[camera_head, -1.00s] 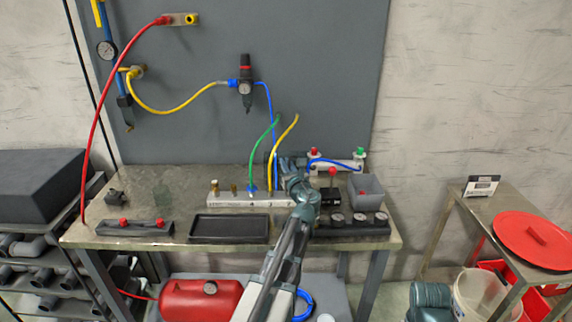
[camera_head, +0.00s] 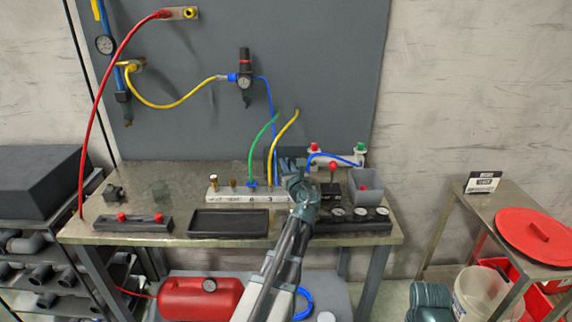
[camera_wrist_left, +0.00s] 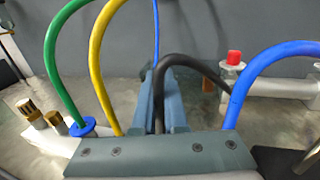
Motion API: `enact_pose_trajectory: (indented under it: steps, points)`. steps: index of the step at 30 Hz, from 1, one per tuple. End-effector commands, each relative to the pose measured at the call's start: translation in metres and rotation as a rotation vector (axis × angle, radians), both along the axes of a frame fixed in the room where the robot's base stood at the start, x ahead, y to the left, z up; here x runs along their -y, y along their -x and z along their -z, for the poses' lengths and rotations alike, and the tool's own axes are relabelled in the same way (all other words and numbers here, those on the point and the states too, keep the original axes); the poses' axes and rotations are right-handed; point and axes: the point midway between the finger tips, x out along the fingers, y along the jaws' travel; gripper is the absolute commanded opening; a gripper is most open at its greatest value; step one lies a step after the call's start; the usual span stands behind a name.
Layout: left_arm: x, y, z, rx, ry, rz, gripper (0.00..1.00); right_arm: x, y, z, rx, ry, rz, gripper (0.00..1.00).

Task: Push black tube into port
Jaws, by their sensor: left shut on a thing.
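My left gripper (camera_head: 290,166) is at the right end of the pale manifold block (camera_head: 226,195) on the bench. In the left wrist view my left gripper (camera_wrist_left: 163,78) is shut on the black tube (camera_wrist_left: 196,66), which arches from between the fingers over to the right. The tube's lower end and the port under the gripper are hidden. A green tube (camera_wrist_left: 52,75) and a yellow tube (camera_wrist_left: 97,65) rise from the block, left of the fingers. My right gripper does not show.
A blue tube (camera_wrist_left: 262,63) arches close right of the fingers. A grey bin (camera_head: 364,187) and a row of gauges (camera_head: 360,214) stand on the right of the bench. A black tray (camera_head: 228,224) lies in front of the block. The bench's left rear is mostly clear.

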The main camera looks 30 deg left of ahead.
Motion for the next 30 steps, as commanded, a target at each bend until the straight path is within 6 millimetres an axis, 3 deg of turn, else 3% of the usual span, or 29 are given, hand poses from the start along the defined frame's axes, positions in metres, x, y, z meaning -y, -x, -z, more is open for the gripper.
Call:
enact_pose_trajectory:
  steps: [3, 4, 9, 20, 30]
  points:
    - [0.000, 0.000, 0.004, 0.000, 0.000, 0.000, 0.00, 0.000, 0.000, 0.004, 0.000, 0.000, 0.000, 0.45]
    - [0.000, 0.000, 0.003, 0.000, 0.000, 0.000, 0.14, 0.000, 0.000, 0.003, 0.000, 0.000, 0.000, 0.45]
    - [0.000, 0.000, 0.003, 0.000, 0.000, 0.000, 0.44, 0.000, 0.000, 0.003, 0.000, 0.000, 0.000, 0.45]
    - [0.003, 0.003, 0.003, 0.000, 0.000, 0.001, 0.45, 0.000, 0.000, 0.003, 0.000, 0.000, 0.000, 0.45]
    - [0.050, 0.049, 0.003, 0.000, 0.000, 0.003, 0.45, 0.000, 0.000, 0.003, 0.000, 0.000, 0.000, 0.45]
